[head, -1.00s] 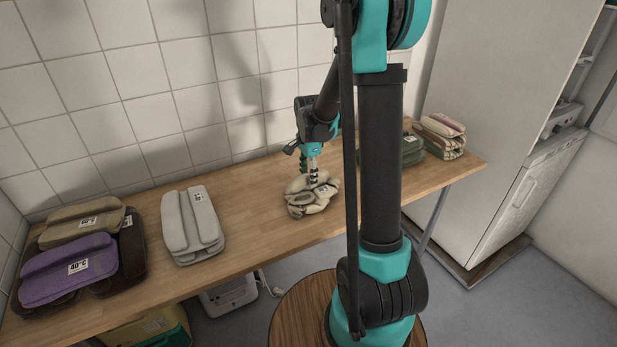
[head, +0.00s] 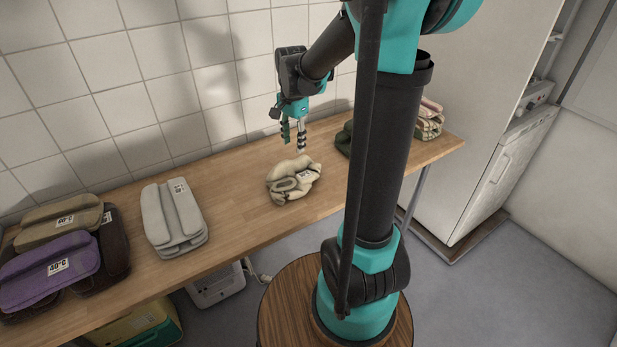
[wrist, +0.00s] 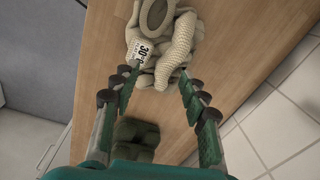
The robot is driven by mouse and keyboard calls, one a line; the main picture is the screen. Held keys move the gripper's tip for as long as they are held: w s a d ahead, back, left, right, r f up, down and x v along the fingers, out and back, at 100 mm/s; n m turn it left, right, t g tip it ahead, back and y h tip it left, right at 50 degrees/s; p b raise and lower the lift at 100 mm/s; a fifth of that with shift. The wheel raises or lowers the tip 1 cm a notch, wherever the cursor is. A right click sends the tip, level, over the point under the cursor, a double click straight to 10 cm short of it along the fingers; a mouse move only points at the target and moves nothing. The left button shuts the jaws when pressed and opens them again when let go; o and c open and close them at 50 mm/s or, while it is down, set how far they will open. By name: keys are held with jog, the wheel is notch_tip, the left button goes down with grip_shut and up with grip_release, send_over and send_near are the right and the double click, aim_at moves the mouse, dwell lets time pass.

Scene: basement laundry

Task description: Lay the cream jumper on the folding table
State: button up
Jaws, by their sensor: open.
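The cream jumper (head: 292,180) lies crumpled on the wooden folding table (head: 238,190), near the middle of its length. In the wrist view the jumper (wrist: 172,38) shows a rolled knit form and a white label reading 30. My gripper (head: 294,150) is open and empty, just above and behind the jumper in the head view. In the wrist view its two fingers (wrist: 158,82) are spread apart, with the jumper beyond the tips. A gap shows between the fingertips and the jumper in the head view.
A pale grey folded garment (head: 172,218) lies left of the jumper. A purple garment (head: 48,268) lies among brown and tan ones at the far left. A dark green garment (head: 344,138) and a striped stack (head: 429,120) are at the right. The tiled wall (head: 150,90) stands behind.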

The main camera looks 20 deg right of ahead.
jog(key=s+d+f+n+t, duration=0.1)
jog(key=s+f+n, duration=0.3)
jog(key=s, duration=0.5)
jog(key=s+d+f+n+t, duration=0.2)
jog(key=s+f+n, duration=0.3)
jog(key=s+n, duration=0.3)
jog(key=shift+s, duration=0.75)
